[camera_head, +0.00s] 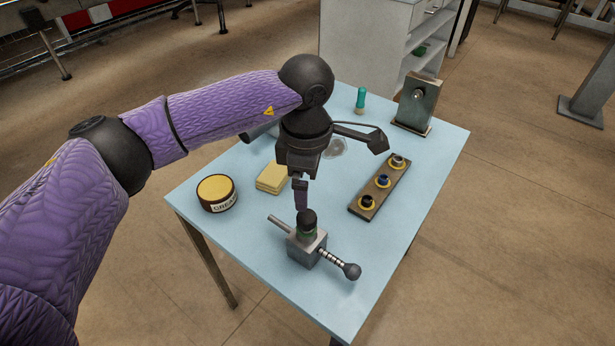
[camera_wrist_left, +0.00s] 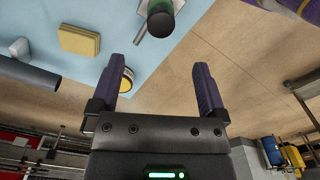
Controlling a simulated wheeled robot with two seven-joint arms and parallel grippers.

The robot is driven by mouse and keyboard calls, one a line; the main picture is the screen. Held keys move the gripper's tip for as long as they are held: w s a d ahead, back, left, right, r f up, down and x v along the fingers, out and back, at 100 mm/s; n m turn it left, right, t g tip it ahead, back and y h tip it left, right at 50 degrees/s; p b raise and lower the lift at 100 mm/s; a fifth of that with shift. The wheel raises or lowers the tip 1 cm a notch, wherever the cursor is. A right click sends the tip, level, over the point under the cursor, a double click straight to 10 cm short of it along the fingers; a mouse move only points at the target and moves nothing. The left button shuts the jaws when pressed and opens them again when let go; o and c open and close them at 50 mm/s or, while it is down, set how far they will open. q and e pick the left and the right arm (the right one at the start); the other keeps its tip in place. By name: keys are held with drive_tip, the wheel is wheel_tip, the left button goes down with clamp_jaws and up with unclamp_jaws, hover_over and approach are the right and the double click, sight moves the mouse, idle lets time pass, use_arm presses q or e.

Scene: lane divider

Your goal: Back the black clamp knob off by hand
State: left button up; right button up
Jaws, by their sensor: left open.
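A grey metal clamp block (camera_head: 306,250) stands near the front of the blue table. A black knob (camera_head: 307,218) with a green collar tops it; the knob also shows in the wrist view (camera_wrist_left: 160,22). A threaded rod leaves the block to the right and ends in a dark ball (camera_head: 351,271); a plain bar sticks out to the left. My left gripper (camera_head: 301,203) points down close by the knob. In the wrist view its fingers (camera_wrist_left: 155,78) are apart and empty, and the knob lies beyond the tips, not between them. My right gripper is in neither view.
A wooden strip (camera_head: 378,190) with several ringed pegs lies to the right. A metal stand (camera_head: 417,105) and a teal-topped bottle (camera_head: 360,99) are at the back. The front right tabletop is clear.

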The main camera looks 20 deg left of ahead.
sight(307, 215)
use_arm(q)
wheel_tip(307, 215, down, 10)
drive_tip(key=shift+r+b, duration=0.15)
drive_tip(key=shift+b, duration=0.85)
clamp_jaws()
drive_tip(key=n, duration=1.2)
drive_tip(key=shift+r, duration=0.1)
drive_tip(key=shift+c, duration=1.5)
unclamp_jaws()
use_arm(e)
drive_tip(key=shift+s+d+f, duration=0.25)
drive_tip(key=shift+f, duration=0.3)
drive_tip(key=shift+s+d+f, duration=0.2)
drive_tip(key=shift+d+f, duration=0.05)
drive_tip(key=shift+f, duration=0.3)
